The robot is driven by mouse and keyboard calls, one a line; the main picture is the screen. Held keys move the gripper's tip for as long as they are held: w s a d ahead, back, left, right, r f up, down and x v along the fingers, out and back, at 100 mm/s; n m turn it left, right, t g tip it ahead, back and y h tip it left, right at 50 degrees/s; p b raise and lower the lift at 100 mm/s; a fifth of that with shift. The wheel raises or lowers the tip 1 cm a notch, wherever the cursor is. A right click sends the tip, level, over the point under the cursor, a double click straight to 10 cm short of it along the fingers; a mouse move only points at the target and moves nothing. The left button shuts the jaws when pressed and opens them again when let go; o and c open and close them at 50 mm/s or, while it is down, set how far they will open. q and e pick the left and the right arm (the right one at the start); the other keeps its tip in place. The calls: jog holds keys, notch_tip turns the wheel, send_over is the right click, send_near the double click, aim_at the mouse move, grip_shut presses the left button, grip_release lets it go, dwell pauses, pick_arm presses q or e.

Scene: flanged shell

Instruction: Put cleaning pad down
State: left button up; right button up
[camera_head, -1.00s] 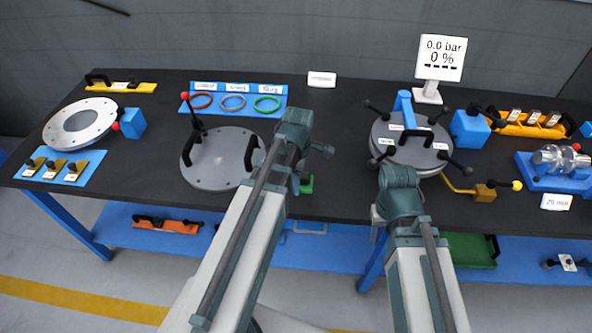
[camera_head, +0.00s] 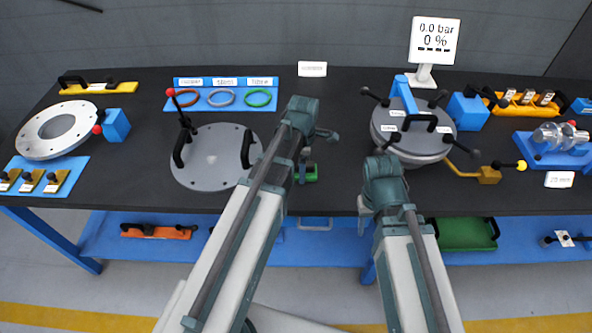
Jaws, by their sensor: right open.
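A small green block (camera_head: 311,173), which may be the cleaning pad, shows just below the end of my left arm, near the table's front middle. The arm hides part of it. My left gripper (camera_head: 304,168) is mostly hidden behind its own wrist, and whether its fingers touch the green block cannot be told. My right gripper (camera_head: 365,215) is at the table's front edge, right of the green block. It is open, mostly covered by its arm, with nothing seen in it.
A grey lid with two black handles (camera_head: 210,165) lies left of my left arm. A round grey vessel with clamp levers (camera_head: 410,148) stands beyond my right arm. Bare black tabletop (camera_head: 345,110) lies between.

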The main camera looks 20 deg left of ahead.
pick_arm(q)
jog(key=shift+d+r, duration=0.1)
jog(key=shift+d, duration=0.05)
jog(key=shift+f, duration=0.25)
jog(key=o, duration=1.2)
jog(key=shift+r, duration=0.1)
jog(key=shift+o, duration=0.2)
notch_tip(320, 180, up, 12)
jog(key=p, duration=1.2)
jog(key=shift+r, duration=0.15)
